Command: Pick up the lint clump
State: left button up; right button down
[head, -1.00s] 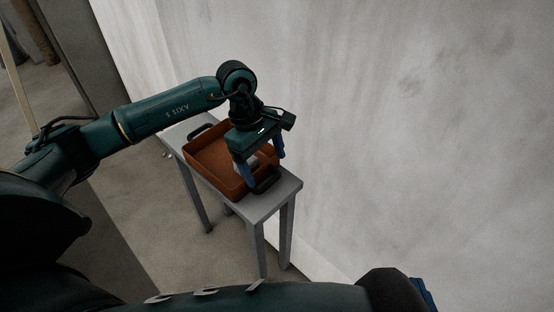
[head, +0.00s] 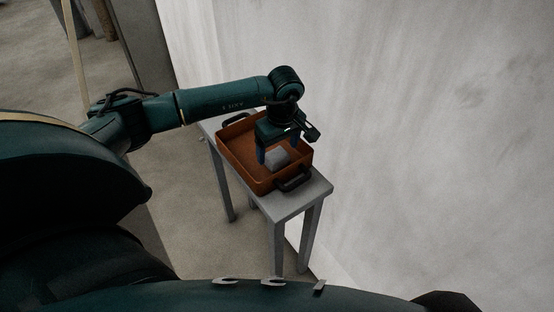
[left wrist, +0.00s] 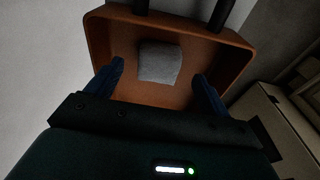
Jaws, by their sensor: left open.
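The lint clump (head: 278,157) is a grey, block-like lump lying in an orange-brown tray (head: 235,150) with dark handles. In the left wrist view the clump (left wrist: 160,63) lies on the tray floor, ahead of and between my blue fingers. My left gripper (head: 277,157) is over the tray, pointing down, open and empty. In the left wrist view the fingertips of the left gripper (left wrist: 160,72) are spread wider than the clump, with a gap on both sides. How far the fingertips are above the tray floor is hard to tell. My right gripper does not show.
The tray stands on a narrow grey table (head: 290,203) set close against a pale wall (head: 400,120). The table's near end is bare. Open floor (head: 180,210) lies to the left of the table.

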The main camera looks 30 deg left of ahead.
aim_at(277, 154)
pick_arm(q)
jog(key=f, duration=0.3)
jog(key=shift+w+a+f, duration=0.15)
jog(key=shift+a+f, duration=0.15)
jog(key=shift+f, duration=0.05)
jog(key=c, duration=1.1)
